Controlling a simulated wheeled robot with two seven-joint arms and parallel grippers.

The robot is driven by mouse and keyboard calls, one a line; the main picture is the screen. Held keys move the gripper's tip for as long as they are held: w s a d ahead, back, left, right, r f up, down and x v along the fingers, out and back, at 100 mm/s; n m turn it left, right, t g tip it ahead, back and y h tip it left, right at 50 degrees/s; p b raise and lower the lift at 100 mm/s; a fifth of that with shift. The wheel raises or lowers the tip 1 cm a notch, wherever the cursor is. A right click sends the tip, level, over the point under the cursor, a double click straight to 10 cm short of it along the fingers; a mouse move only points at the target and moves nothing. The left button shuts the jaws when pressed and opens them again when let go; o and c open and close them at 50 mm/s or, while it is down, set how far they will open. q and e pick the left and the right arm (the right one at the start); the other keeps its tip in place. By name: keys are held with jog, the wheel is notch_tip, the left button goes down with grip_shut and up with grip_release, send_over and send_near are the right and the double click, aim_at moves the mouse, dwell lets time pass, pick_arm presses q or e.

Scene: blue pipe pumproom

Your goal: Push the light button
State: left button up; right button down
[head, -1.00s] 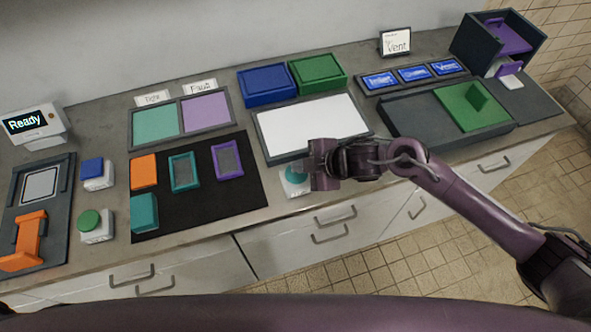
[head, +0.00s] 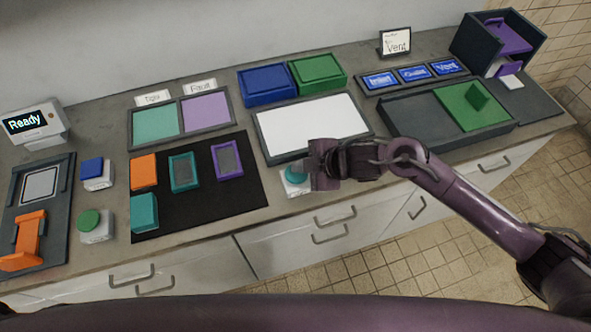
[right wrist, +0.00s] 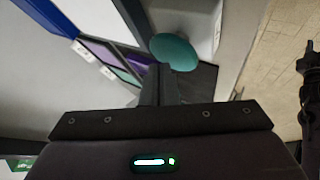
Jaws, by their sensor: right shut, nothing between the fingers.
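A round teal button (head: 296,174) on a small white base stands at the counter's front edge, just below the white panel (head: 313,124). My right gripper (head: 311,178) is shut and empty, at the button's right side in the head view, with its front end close to the button. In the right wrist view the teal button (right wrist: 176,52) lies just beyond the shut fingertips (right wrist: 158,72). I cannot tell whether they touch it. My left gripper is not in view.
A black mat (head: 200,190) with several coloured blocks and frames lies left of the button. A green button (head: 89,221) and a blue button (head: 92,168) stand further left. A dark tray (head: 415,122) lies to the right. Drawer handles line the counter's front.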

aim_at(300, 175)
jog(key=shift+f, duration=0.4)
jog(key=shift+f+b, duration=0.35)
jog(key=shift+b, duration=0.05)
dwell(0.4)
jog(key=shift+r+p, duration=0.8)
notch_tip(300, 175, up, 6)
jog(key=p, duration=0.5)
jog(key=shift+p, duration=0.4)
jog(key=shift+a, duration=0.1)
